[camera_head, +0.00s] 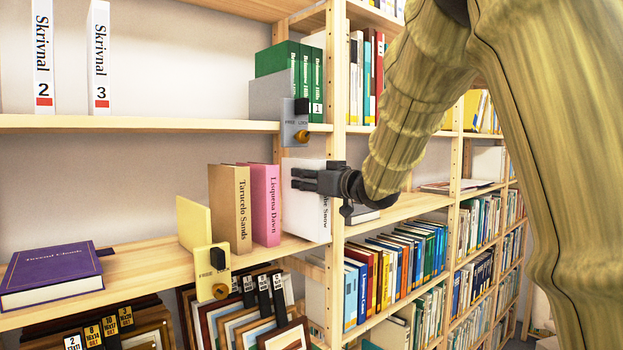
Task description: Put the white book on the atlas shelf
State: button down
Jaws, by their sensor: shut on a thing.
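The white book (303,222) is upright at the right end of the middle shelf (150,266), beside the wooden post. Its dark spine lettering ends in "Snow" and is partly hidden. My gripper (304,180) reaches in from the right and is shut on this book, its dark fingers lying across the upper part. I cannot tell whether the book's bottom edge touches the shelf board. Left of it stand a pink book (264,205), "Lisquena Dawn", and a tan book (230,210), "Tarucelo Sands". No shelf in view has a readable atlas label.
A yellow bookend (211,260) stands left of the tan book. A purple book (52,273) lies flat at far left, with bare board between. Framed prints (240,325) fill the space below.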

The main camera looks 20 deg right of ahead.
jog(key=p+x, duration=0.2)
jog(key=x, duration=0.6)
jog(key=shift+w+f, duration=0.25)
jog(key=shift+f, duration=0.25)
dwell(0.5)
jog(key=shift+a, duration=0.1)
jog(key=c, duration=0.9)
grip_release()
send_near(286, 179)
jog(key=shift+w+d+f, duration=0.1)
jog(key=shift+w+d, duration=0.1)
jog(key=shift+d, duration=0.25)
jog(key=shift+w+d+f, duration=0.1)
jog(key=shift+w+d, duration=0.1)
jog(key=shift+d, duration=0.25)
